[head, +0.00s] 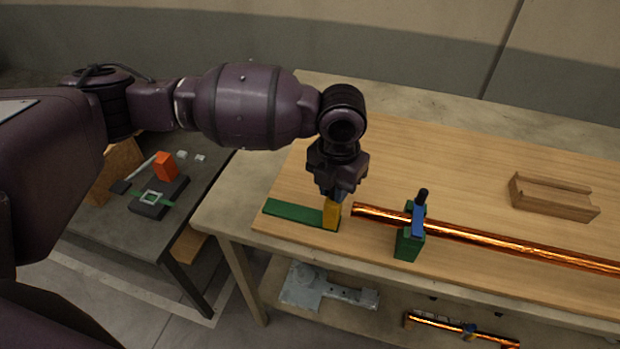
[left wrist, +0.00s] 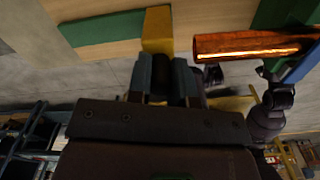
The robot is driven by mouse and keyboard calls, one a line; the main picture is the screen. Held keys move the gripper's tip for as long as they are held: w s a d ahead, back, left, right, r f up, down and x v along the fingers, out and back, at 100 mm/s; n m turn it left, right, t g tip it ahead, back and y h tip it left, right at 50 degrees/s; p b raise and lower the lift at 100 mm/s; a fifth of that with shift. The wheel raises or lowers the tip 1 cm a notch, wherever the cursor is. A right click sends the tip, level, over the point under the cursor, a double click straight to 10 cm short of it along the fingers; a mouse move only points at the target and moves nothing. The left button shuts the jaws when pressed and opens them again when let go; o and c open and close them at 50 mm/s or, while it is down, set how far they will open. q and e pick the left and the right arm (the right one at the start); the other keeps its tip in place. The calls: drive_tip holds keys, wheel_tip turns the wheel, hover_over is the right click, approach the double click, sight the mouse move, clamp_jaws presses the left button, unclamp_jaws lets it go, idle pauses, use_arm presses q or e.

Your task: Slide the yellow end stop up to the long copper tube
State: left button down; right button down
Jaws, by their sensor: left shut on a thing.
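The yellow end stop (head: 331,215) stands at the right end of a green rail (head: 292,211) on the wooden board. My left gripper (head: 336,194) points down over the stop and is shut on its upper part. In the left wrist view the gripper's fingers (left wrist: 162,80) reach the yellow stop (left wrist: 157,30). The long copper tube (head: 480,240) has its left end a little to the right of the stop, with a small gap between them. That tube end also shows in the left wrist view (left wrist: 240,45). My right gripper is not in view.
A green support with a blue clamp (head: 412,232) holds the tube near its left end. A wooden channel block (head: 553,196) lies at the back right. A shelf (head: 385,315) below holds a grey part and a shorter copper tube. A grey side table (head: 110,225) stands at left.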

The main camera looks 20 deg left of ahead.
use_arm(q)
drive_tip(key=shift+d, duration=1.05)
drive_tip(key=c, duration=1)
unclamp_jaws()
wheel_tip(320, 180, up, 11)
drive_tip(key=shift+f+p, duration=0.1)
drive_tip(key=shift+p, duration=0.4)
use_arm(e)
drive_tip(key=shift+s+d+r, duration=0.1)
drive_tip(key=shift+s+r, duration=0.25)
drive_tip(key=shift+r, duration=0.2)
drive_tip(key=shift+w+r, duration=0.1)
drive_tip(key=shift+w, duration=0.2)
